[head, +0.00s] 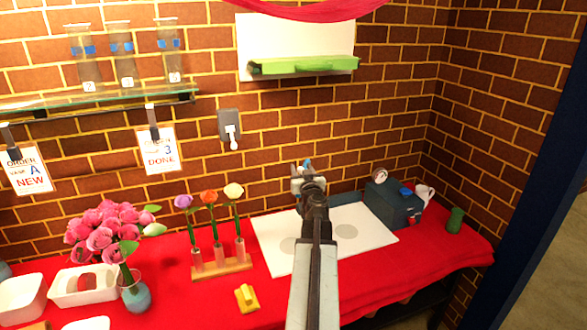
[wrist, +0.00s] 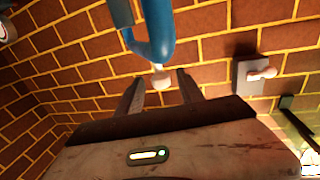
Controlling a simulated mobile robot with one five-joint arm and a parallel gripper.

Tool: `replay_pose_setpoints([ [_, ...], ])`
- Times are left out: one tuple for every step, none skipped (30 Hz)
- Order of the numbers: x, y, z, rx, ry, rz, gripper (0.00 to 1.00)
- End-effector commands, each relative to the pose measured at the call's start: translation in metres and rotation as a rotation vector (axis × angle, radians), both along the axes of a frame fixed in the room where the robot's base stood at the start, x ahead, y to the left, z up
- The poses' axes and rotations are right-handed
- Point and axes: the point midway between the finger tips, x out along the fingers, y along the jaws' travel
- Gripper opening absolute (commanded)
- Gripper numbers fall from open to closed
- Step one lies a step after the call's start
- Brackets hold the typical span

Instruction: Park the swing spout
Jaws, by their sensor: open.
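The swing spout (wrist: 152,40) is a thick blue curved pipe in the wrist view, hanging from the top edge and ending in a pale tip. My gripper (wrist: 160,80) is open, with one dark finger on each side of that tip in the picture. I cannot tell whether either finger touches it. In the head view my gripper (head: 309,178) is above the back of the white mat, near the brick wall. A small blue bit (head: 307,163) shows just behind it, probably part of the spout; the rest is hidden by my arm.
A white mat (head: 275,245) lies on the red-covered table. A dark box (head: 390,205), a white mug (head: 425,193) and a green object (head: 455,219) stand right. A flower rack (head: 222,268) and pink bouquet (head: 105,232) stand left. A wall switch (head: 230,128) is behind.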

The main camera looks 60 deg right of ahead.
Motion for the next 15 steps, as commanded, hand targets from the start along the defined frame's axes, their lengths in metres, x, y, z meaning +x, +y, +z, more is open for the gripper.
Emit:
replay_pose_setpoints([
  [0.002, -0.0047, 0.0, 0.0, 0.0, 0.0, 0.45],
  [0.0025, -0.0052, 0.0, 0.0, 0.0, 0.001, 0.45],
  [0.003, -0.0052, 0.0, 0.0, 0.0, 0.001, 0.45],
  [0.0032, -0.0047, 0.0, 0.0, 0.0, 0.002, 0.45],
  [0.0033, -0.0041, 0.0, 0.0, 0.0, 0.003, 0.45],
  [0.0036, -0.0036, 0.0, 0.0, 0.0, 0.003, 0.45],
  [0.0039, -0.0034, 0.0, 0.0, 0.0, 0.003, 0.45],
  [0.004, -0.0032, 0.0, 0.0, 0.0, 0.004, 0.45],
  [0.0042, -0.0031, 0.0, 0.0, 0.0, 0.004, 0.36],
  [0.0042, -0.003, 0.0, 0.0, 0.0, 0.004, 0.28],
  [0.0042, -0.0029, 0.0, 0.0, 0.0, 0.004, 0.2],
  [0.0044, -0.0029, 0.0, 0.0, 0.0, 0.004, 0.09],
  [0.0044, -0.0029, 0.0, 0.0, 0.0, 0.004, 0.0],
  [0.0044, -0.0029, 0.0, 0.0, 0.0, 0.004, 0.0],
  [0.0044, -0.0028, 0.0, 0.0, 0.0, 0.004, 0.0],
])
